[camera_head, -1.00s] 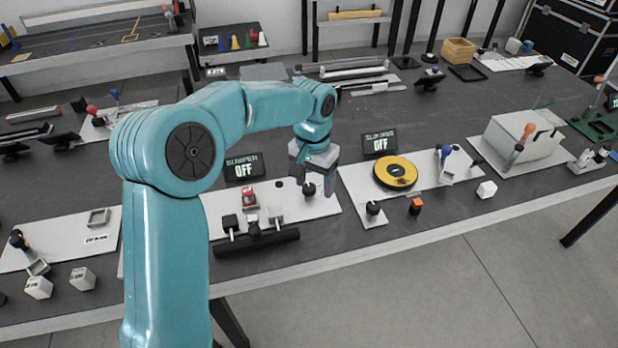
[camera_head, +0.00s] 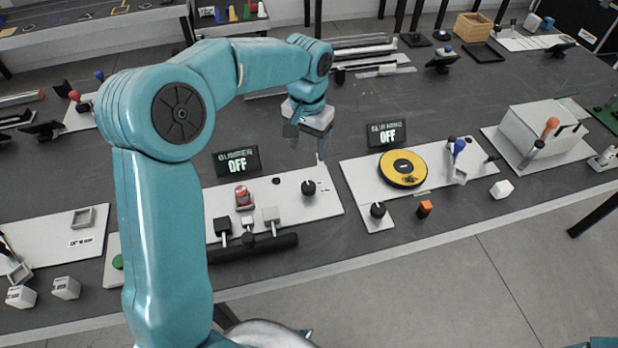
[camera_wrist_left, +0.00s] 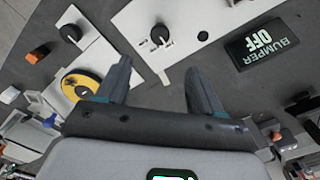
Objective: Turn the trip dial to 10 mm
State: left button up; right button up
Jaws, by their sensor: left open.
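A black round knob (camera_head: 308,187) stands on the white bumper panel (camera_head: 325,206), right of a red button. It also shows in the left wrist view (camera_wrist_left: 159,35), with small marks beside it too tiny to read. A second black knob (camera_head: 378,210) stands on the neighbouring panel. I cannot read which one is the trip dial. My left gripper (camera_head: 307,145) is open and empty, pointing down, behind and apart from the bumper panel knob. In the left wrist view its fingertips (camera_wrist_left: 158,68) frame a gap just short of that knob. My right gripper is not in view.
A display reading BUMPER OFF (camera_head: 237,162) stands behind the panel. The red button (camera_head: 243,196) and a black bar (camera_head: 253,248) with small blocks are left of the knob. A yellow disc (camera_head: 402,168) and an orange cube (camera_head: 424,208) lie to the right.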

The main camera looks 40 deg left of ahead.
aim_at(309, 185)
pick_arm(q)
jog(key=f, duration=1.4)
jog(key=shift+w+f, duration=0.15)
jog(key=shift+w, duration=0.05)
jog(key=shift+s, duration=0.15)
jog(key=c, duration=1.1)
jog(key=shift+o, duration=0.2)
